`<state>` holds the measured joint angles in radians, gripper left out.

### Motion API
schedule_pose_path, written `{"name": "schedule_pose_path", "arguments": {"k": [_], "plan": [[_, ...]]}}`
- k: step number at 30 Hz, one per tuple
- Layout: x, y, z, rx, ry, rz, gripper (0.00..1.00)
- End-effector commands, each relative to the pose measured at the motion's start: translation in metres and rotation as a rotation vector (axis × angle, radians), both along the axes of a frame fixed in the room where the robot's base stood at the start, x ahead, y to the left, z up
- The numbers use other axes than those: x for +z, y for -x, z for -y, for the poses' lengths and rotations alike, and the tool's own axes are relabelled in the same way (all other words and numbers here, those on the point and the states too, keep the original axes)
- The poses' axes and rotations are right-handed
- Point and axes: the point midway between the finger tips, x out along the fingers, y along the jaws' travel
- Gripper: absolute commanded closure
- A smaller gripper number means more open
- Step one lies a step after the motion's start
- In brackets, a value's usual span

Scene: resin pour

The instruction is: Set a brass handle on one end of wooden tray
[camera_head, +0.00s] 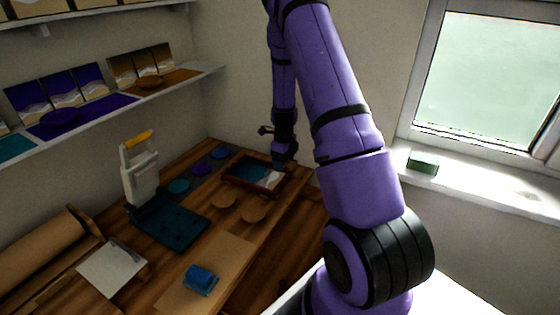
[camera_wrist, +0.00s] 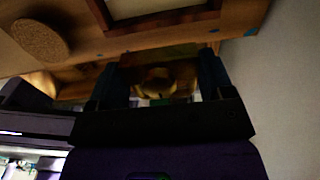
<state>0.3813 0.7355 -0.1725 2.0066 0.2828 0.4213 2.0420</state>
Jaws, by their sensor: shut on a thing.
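The wooden tray (camera_head: 246,188) lies at the back of the workbench, with a blue, white and tan picture inside its dark frame. In the wrist view its wooden rim (camera_wrist: 165,19) crosses the top. My gripper (camera_head: 284,160) is low at the tray's back right end. In the wrist view my gripper (camera_wrist: 160,75) is shut on a yellowish brass handle (camera_wrist: 154,77), which sits between the two dark fingers, a short way from the rim. The view is dark, and I cannot tell whether the handle touches the tray. The handle is hidden in the head view.
Round cork coasters (camera_head: 253,213) lie in front of the tray; one also shows in the wrist view (camera_wrist: 38,40). A blue block (camera_head: 200,279) lies in front. The wall is close behind the tray.

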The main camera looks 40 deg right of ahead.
Motion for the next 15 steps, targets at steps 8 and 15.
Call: {"name": "schedule_pose_path", "arguments": {"k": [8, 15], "plan": [[-0.023, 0.000, 0.000, 0.002, -0.002, -0.001, 0.54], [-0.044, 0.000, 0.000, 0.005, -0.001, -0.001, 0.54]]}}
